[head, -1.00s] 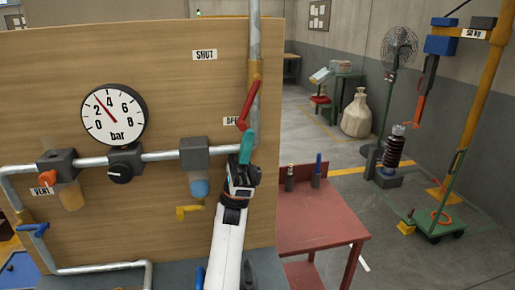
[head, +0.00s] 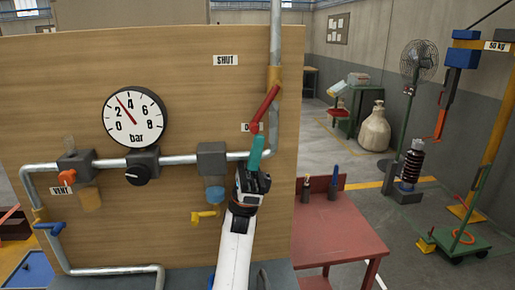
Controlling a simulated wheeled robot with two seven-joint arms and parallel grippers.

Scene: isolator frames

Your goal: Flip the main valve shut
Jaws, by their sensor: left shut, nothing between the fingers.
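The main valve has a yellow body (head: 274,76) on the vertical pipe at the right of the wooden board, with a red lever (head: 264,106). The lever slants down and left, its lower end over the mostly hidden OPEN label (head: 245,127). The SHUT label (head: 226,60) is higher and to the left. My left gripper (head: 257,142) has teal fingers that are shut and empty. Their tips are just below the lever's lower end; I cannot tell whether they touch it. My right gripper is out of view.
A horizontal pipe (head: 112,163) carries a bar gauge (head: 134,117), a black knob (head: 138,175), an orange VENT handle (head: 67,177) and a filter bowl (head: 214,193). A yellow handle (head: 204,217) is left of my arm. A red table (head: 345,235) stands right of the board.

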